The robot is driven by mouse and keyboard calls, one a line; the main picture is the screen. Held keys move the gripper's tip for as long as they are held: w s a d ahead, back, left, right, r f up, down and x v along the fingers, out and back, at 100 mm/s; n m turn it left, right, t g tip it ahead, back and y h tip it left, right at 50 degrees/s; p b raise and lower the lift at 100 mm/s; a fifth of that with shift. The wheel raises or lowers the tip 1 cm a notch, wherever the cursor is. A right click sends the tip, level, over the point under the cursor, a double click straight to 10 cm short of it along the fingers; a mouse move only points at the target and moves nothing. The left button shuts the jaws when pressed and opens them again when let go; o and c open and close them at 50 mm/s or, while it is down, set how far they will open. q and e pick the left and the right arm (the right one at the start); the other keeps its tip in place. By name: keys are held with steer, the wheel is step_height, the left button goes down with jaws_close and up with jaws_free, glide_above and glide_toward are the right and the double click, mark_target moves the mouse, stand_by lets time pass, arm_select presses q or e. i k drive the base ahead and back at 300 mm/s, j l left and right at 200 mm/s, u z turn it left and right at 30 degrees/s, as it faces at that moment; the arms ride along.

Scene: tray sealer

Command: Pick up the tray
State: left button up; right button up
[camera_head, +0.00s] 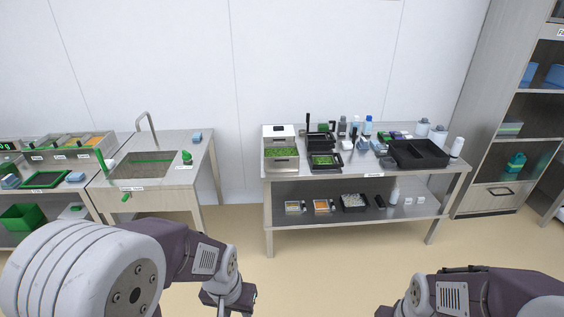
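A small black tray with green contents (326,167) sits near the front of the steel table, left of its middle. It is in or against a dark, hinged-looking device (320,139) with an upright handle. A larger black tray with compartments (402,158) lies at the table's right end. I cannot tell which tray the task means. My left gripper (229,308) is low at the bottom edge, in front of and well apart from the table, partly cut off. My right gripper (384,312) barely shows at the bottom edge. Neither gripper's opening can be made out.
A steel box with green contents (281,153) stands at the table's left end. Bottles (368,125) stand behind the trays. The lower shelf (340,214) holds small containers. A sink (155,167) is left, a shelf cabinet (515,130) right. Floor before the table is clear.

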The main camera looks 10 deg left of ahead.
mark_target(318, 161)
steer(key=i+l+z, duration=0.3)
steer(key=i, duration=1.2)
steer(key=i+j+z, duration=0.25)
steer(key=i, duration=1.25)
